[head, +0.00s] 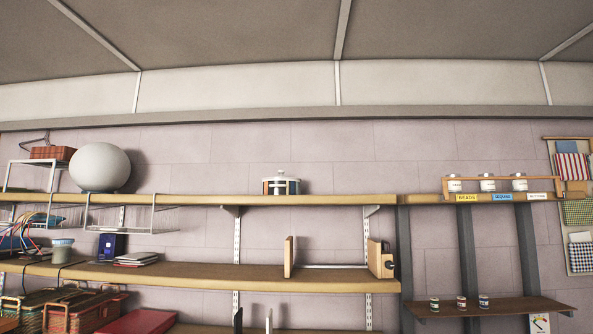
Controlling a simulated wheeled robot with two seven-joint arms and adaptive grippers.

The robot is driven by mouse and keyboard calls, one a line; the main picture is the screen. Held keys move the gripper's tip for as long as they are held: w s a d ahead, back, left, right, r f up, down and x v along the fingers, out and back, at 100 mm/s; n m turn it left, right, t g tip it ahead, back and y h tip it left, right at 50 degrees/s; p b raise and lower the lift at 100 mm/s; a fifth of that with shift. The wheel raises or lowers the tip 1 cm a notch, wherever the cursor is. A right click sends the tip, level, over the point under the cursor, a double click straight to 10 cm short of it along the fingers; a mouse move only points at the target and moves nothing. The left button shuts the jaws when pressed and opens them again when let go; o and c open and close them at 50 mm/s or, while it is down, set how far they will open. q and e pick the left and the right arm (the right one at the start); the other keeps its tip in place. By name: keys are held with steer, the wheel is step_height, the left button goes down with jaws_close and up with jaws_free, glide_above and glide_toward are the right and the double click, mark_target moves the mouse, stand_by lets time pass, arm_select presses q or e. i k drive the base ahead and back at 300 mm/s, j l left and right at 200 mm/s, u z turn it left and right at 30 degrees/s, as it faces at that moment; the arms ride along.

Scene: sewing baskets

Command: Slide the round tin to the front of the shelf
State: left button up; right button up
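A round tin (281,186) with a pale lid and dark and coloured sides stands upright on the top wooden shelf (340,200), right of the middle of its length. I cannot tell how far it is from the front edge, as I see the shelf almost edge-on from below. Nothing touches the tin. Neither of my grippers is in the head view.
A large pale ball (100,167) and a wire rack (30,175) stand left on the top shelf. A wire basket (120,217) hangs below it. Labelled jars (487,183) stand right. The shelf is clear on both sides of the tin.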

mark_target(281, 188)
steer(key=i, duration=0.5)
steer(key=i+j+z, duration=0.1)
steer(key=i, duration=0.45)
